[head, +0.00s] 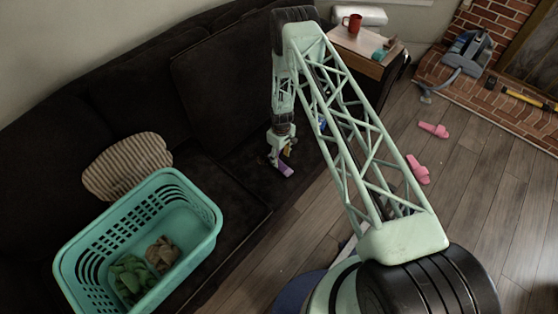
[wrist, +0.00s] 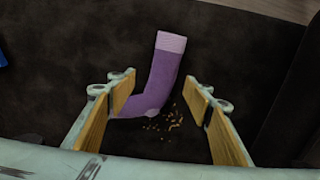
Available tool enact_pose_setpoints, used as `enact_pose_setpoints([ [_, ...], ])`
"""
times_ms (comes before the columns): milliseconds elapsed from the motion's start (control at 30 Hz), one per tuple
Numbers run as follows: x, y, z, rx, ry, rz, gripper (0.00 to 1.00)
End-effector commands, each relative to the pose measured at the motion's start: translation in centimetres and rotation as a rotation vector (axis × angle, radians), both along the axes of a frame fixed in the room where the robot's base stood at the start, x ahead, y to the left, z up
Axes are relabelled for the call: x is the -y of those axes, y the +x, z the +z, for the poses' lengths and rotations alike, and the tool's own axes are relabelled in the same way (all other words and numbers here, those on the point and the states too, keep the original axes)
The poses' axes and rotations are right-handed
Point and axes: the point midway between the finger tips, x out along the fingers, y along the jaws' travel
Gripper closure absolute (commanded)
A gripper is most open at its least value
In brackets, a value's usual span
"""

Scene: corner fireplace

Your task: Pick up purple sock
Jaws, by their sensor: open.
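A purple sock (wrist: 160,78) with a paler cuff and a pale heel lies on the dark sofa cushion. In the wrist view it lies ahead of and between the fingers, its toe end close to the left finger. My gripper (wrist: 160,118) is open, with yellow-lined fingers apart and nothing held. In the head view my gripper (head: 277,157) hangs low over the sofa seat, and the sock (head: 284,168) shows just below it. Whether the fingers touch the sock or cushion I cannot tell.
A teal laundry basket (head: 207,208) with green and brown cloths stands at the left, near a striped pillow (head: 127,166). A side table (head: 362,62) holds a red mug (head: 352,24). Crumbs (wrist: 170,118) lie beside the sock. A blue item (wrist: 3,55) sits at the wrist view's left edge.

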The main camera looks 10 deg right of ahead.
Motion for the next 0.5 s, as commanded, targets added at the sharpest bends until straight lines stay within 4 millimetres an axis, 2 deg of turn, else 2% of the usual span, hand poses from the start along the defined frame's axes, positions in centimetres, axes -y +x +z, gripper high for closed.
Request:
enact_pose_setpoints([
  [267,-0.1,0.0,-0.9,0.0,0.0,0.0,0.53],
  [500,-0.4,-0.1,-3.1,-0.001,-0.001,0.0,0.53],
])
